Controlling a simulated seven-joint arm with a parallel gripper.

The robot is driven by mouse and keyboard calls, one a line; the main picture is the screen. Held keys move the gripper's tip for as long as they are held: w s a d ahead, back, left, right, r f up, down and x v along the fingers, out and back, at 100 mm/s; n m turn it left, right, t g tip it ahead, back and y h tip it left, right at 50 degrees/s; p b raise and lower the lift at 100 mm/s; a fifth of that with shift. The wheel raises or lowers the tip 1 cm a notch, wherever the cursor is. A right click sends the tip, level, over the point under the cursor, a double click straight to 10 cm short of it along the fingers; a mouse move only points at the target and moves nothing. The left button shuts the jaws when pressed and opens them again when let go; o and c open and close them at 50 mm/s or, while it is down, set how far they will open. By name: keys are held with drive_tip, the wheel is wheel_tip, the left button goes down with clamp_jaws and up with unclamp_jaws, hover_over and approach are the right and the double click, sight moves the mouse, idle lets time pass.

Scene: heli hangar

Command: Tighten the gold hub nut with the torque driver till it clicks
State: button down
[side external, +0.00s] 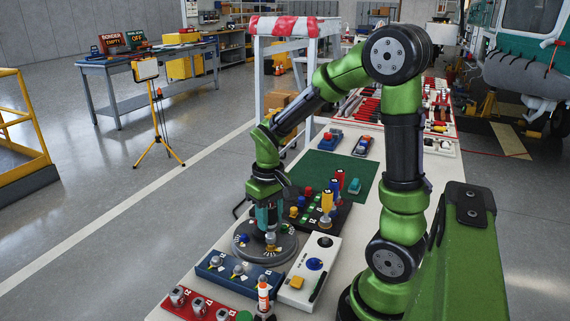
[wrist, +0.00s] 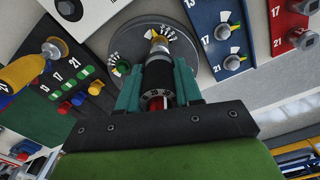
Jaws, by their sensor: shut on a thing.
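My gripper (side external: 267,214) points down over a round grey plate (side external: 287,254), its teal fingers shut on a dark torque driver (wrist: 158,70). The driver has a black collar with white numbers between the fingers in the wrist view. Its tip reaches the gold hub nut (side external: 272,249) at the plate's middle. In the wrist view the nut (wrist: 158,42) shows just past the driver's end; I cannot tell whether the driver is fully seated. The plate carries white scale marks and small coloured knobs. My gripper (wrist: 157,88) hides part of the plate.
A black rack (side external: 338,216) holds a yellow-handled driver (side external: 326,203). A blue panel (side external: 225,272), a red panel (side external: 190,304) and a white box (side external: 318,262) stand close around the plate. A green mat (side external: 325,168) lies behind. An orange-white tool (side external: 264,296) stands in front.

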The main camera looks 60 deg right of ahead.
drive_tip(key=shift+f, duration=1)
idle(0.5)
